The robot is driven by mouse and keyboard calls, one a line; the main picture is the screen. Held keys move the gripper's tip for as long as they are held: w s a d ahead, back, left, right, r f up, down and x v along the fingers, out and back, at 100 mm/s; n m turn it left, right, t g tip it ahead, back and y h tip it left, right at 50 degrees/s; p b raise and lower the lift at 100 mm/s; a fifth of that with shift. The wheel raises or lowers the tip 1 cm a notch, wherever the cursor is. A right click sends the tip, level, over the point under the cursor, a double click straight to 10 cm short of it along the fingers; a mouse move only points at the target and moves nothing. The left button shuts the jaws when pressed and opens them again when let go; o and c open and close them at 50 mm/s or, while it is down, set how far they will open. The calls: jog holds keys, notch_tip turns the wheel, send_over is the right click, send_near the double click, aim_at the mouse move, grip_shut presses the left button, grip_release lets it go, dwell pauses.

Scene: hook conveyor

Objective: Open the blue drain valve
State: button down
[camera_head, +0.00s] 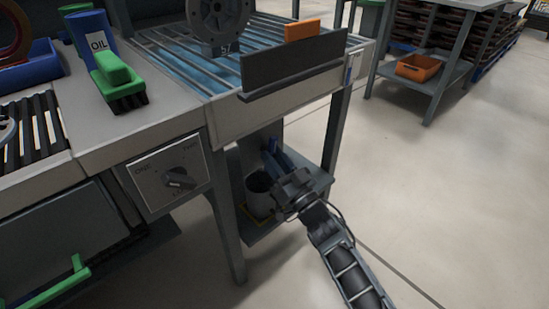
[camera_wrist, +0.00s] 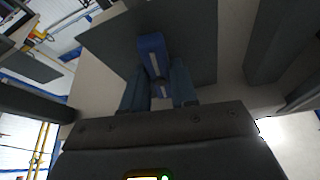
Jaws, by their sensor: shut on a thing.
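The blue drain valve (camera_head: 270,147) is under the slatted bench, in front of a dark plate. Only a small part of it shows in the head view, beyond my gripper (camera_head: 279,162). In the wrist view the blue valve handle (camera_wrist: 152,52) points up the picture, with a pale strip along its middle. My gripper's two fingers (camera_wrist: 159,90) stand on either side of the handle's lower part and are shut on it. The valve's body and outlet are hidden.
A grey bucket (camera_head: 258,193) stands on the low shelf just left of my gripper. Bench legs (camera_head: 226,225) flank the space. A panel with a rotary knob (camera_head: 178,178) is at the left. Open floor lies right.

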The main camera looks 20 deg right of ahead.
jog(key=shift+d+n+y, duration=0.1)
jog(key=shift+n+y, duration=0.9)
jog(key=shift+n, duration=0.6)
jog(key=c, duration=1)
grip_release()
jog(key=shift+o, duration=0.2)
jog(key=p+v, duration=0.2)
jog(key=v, duration=0.5)
jog(key=shift+s+d, duration=0.2)
jog(key=shift+s, duration=0.15)
jog(key=shift+f, duration=0.1)
